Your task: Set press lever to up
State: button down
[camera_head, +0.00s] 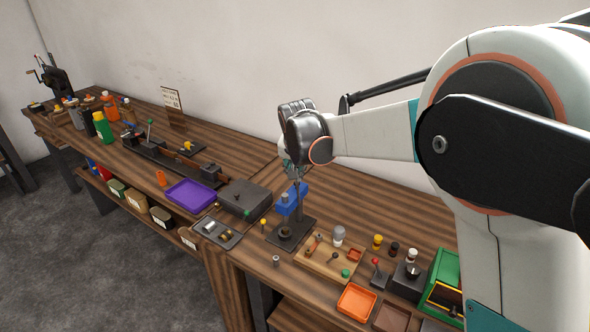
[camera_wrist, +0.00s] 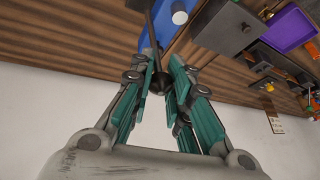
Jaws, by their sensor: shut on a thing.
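The press has a blue body (camera_head: 291,203) on a dark base (camera_head: 290,236), standing on the wooden bench below my gripper (camera_head: 293,172). In the wrist view the blue body (camera_wrist: 155,32) shows at the top, with the thin dark press lever (camera_wrist: 153,38) in front of it. My gripper (camera_wrist: 165,82) has its teal fingers on either side of the lever's dark round end and is shut on it. In the head view my wrist and fingers hide most of the lever, so its angle is hard to judge.
A wooden tray of small parts (camera_head: 322,268) and an orange tray (camera_head: 356,302) lie in front of the press. A dark grey box (camera_head: 243,196) and a purple tray (camera_head: 190,195) are to the left. The wall (camera_head: 240,60) rises close behind the bench.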

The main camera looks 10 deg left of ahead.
jog(key=shift+w+r, duration=0.1)
jog(key=shift+w, duration=0.1)
jog(key=c, duration=1.5)
grip_release()
jog(key=shift+w+d, duration=0.1)
jog(key=shift+o, duration=0.2)
jog(key=v, duration=1.2)
jog(key=shift+s, duration=0.25)
